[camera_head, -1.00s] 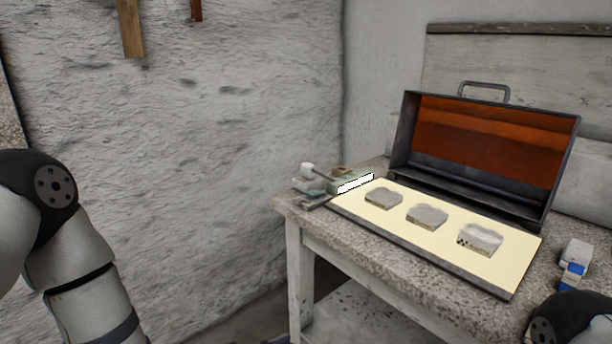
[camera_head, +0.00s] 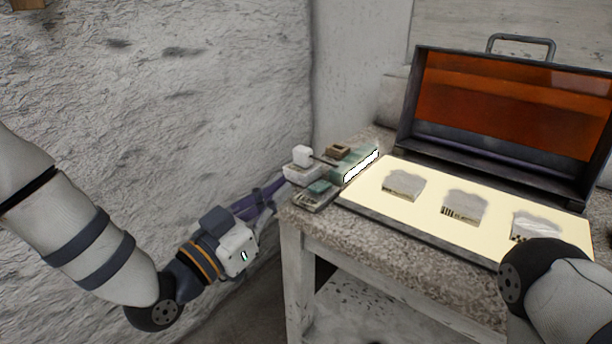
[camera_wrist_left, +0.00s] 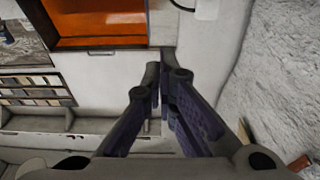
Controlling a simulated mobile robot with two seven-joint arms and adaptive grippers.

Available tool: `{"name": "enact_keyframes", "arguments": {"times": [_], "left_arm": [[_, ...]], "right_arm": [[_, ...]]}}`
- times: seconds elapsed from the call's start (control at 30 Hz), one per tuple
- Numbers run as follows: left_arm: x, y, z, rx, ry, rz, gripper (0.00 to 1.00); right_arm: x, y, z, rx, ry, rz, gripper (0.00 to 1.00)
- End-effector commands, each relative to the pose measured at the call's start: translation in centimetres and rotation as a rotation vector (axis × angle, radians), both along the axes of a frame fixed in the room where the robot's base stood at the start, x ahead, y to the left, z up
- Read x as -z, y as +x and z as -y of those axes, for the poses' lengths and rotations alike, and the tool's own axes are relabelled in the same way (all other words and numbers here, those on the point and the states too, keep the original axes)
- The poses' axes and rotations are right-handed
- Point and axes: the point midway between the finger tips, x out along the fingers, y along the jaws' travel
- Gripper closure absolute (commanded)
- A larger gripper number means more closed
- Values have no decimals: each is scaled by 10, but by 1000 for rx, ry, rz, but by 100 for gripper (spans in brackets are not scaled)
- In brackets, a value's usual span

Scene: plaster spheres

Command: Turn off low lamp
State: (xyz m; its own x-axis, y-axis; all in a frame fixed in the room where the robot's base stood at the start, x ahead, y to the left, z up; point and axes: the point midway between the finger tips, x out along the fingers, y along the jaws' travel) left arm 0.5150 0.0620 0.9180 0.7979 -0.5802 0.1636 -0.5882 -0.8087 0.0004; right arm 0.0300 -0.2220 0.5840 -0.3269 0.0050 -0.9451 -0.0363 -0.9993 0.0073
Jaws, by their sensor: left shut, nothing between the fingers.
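A bright white glowing strip (camera_head: 361,166), which may be the low lamp, sits along a greenish block at the back left of the table. A pale lit panel (camera_head: 425,222) also glows, with several grey slabs on it. I cannot tell which of them the task means, and no switch is clear. My left gripper (camera_head: 281,186) is shut and empty at the table's left corner, beside a cluster of small boxes. Its closed fingers fill the middle of the left wrist view (camera_wrist_left: 163,72). My right gripper is out of the picture; only the right arm shows.
A small white block (camera_head: 302,154) and a teal-topped box (camera_head: 318,188) crowd the table's left corner. An open case with an orange pane (camera_head: 500,115) stands behind the panel. A rough wall (camera_head: 190,110) rises left of the table.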

Motion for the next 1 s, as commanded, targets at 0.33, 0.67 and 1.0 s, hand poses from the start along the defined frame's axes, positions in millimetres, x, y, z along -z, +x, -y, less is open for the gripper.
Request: {"name": "enact_keyframes", "arguments": {"times": [0.33,0.67,1.0], "left_arm": [[-1,6,5,1,1,1,100],[-11,61,45,1,1,-1,100],[18,75,55,0,0,-5,100]], "right_arm": [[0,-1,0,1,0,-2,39],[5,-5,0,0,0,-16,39],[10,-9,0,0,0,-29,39]]}}
